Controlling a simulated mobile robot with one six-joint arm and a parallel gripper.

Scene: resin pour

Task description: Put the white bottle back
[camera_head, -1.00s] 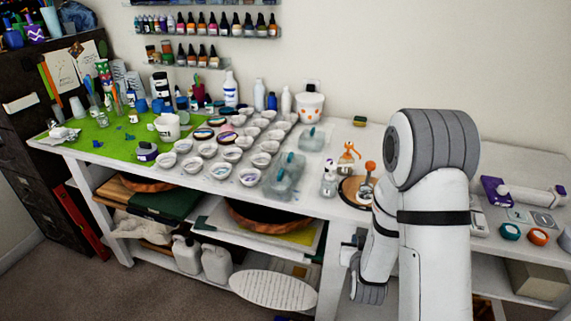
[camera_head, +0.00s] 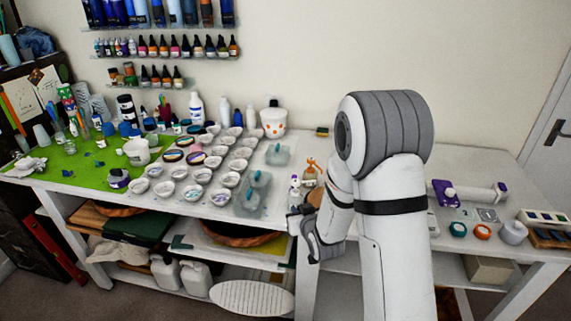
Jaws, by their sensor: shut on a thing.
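My gripper (camera_head: 298,216) is partly in view at the front edge of the white workbench (camera_head: 400,180), just left of my arm. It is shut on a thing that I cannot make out. A small pale bottle (camera_head: 295,188) shows just above and behind the fingers; it looks to be standing on the bench, and contact with the gripper cannot be told. White bottles stand in the back row: one with a dark label (camera_head: 196,109), a plain tall one (camera_head: 225,110) and a slimmer one (camera_head: 251,118).
Several small bowls (camera_head: 178,173) fill the middle of the bench, beside a clear mould box (camera_head: 252,195).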

